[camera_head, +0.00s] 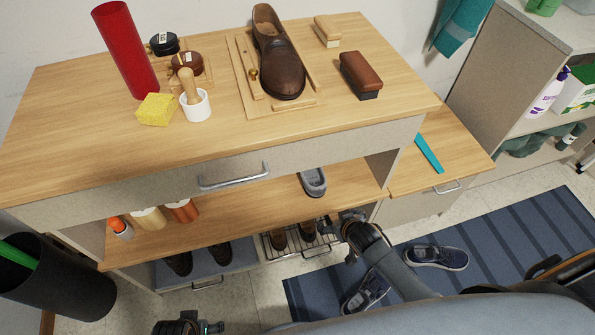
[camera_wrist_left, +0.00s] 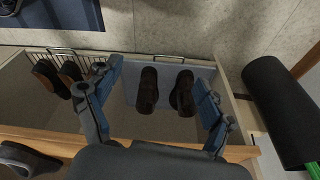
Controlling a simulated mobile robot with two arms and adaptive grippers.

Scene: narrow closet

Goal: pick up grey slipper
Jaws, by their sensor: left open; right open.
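The grey slipper (camera_head: 313,182) lies on the wooden shelf under the drawer, toward its right end, with its opening facing up. A dark slipper-like shape at the lower left of the left wrist view (camera_wrist_left: 25,158) seems to be the same one. My right gripper (camera_head: 347,234) is open and empty beside the shelf's right front corner, to the right of and below the slipper, not touching it. My left gripper (camera_head: 190,327) shows only partly at the bottom edge; in the left wrist view (camera_wrist_left: 157,75) its fingers are spread, with nothing held.
Brown shoes stand in a blue-grey pull-out bin (camera_head: 240,261) and on a wire rack (camera_head: 290,256) below the shelf. Bottles (camera_head: 150,219) occupy the shelf's left. A black bin (camera_head: 60,280) stands left. Blue sneakers (camera_head: 437,257) lie on the striped rug (camera_head: 510,245). The shelf's middle is clear.

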